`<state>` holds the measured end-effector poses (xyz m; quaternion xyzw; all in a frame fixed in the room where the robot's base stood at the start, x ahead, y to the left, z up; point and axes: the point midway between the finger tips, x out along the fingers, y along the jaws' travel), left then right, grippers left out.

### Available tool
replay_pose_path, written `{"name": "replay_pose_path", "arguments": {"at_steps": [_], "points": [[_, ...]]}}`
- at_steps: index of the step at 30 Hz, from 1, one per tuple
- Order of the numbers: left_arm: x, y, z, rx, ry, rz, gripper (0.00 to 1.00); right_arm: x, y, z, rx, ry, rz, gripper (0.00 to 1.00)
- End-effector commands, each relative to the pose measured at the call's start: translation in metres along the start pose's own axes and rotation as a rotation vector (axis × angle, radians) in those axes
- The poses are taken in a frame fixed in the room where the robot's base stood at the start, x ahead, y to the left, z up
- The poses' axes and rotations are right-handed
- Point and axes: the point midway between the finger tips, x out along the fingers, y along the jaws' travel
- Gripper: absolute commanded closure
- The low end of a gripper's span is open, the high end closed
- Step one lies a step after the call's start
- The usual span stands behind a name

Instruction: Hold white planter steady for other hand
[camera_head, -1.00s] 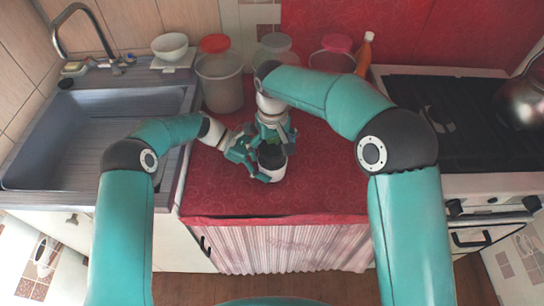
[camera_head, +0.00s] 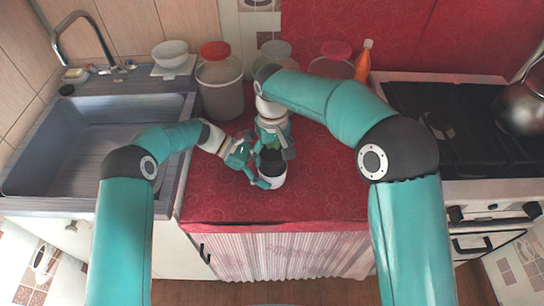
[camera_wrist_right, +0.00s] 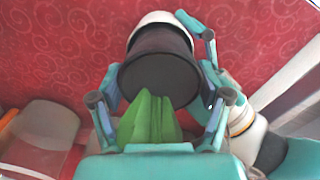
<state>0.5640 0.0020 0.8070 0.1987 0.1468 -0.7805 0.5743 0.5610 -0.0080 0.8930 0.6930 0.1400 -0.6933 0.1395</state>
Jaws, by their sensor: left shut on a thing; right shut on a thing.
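The white planter (camera_head: 272,183) stands on the red counter, with a white lower band and a dark upper part. In the right wrist view its dark part (camera_wrist_right: 158,78) fills the middle. My left gripper (camera_head: 256,170) is shut on the planter from the left; its fingers also show beside it in the right wrist view (camera_wrist_right: 206,55). My right gripper (camera_head: 272,148) is above the planter, shut on a green pointed plant-like thing (camera_wrist_right: 148,120). The green thing is at the planter's dark end; I cannot tell whether it is inside. The fingers partly hide both.
Lidded tubs (camera_head: 220,88) and an orange bottle (camera_head: 363,62) stand at the back of the counter. A sink (camera_head: 95,140) is on the left and a black hob (camera_head: 450,120) on the right. The red counter (camera_head: 225,205) is clear in front of the planter.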

Motion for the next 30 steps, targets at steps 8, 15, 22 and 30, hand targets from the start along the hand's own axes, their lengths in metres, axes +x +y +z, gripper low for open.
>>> {"name": "replay_pose_path", "arguments": {"at_steps": [8,15,22,30], "points": [[0.0,0.0,-0.001,-0.001,0.001,0.001,0.38,-0.052,-0.001,-0.001,0.001,0.007,-0.001,0.69],[0.0,0.0,-0.001,-0.001,0.001,0.001,0.38,-0.086,0.0,-0.001,0.001,0.003,0.0,0.69],[0.0,0.0,-0.001,-0.001,0.001,0.001,0.38,-0.092,0.0,0.0,0.0,0.0,0.0,0.69],[0.0,0.0,-0.001,-0.001,0.001,0.001,0.0,-0.091,0.0,0.0,0.0,0.0,0.0,0.69]]}}
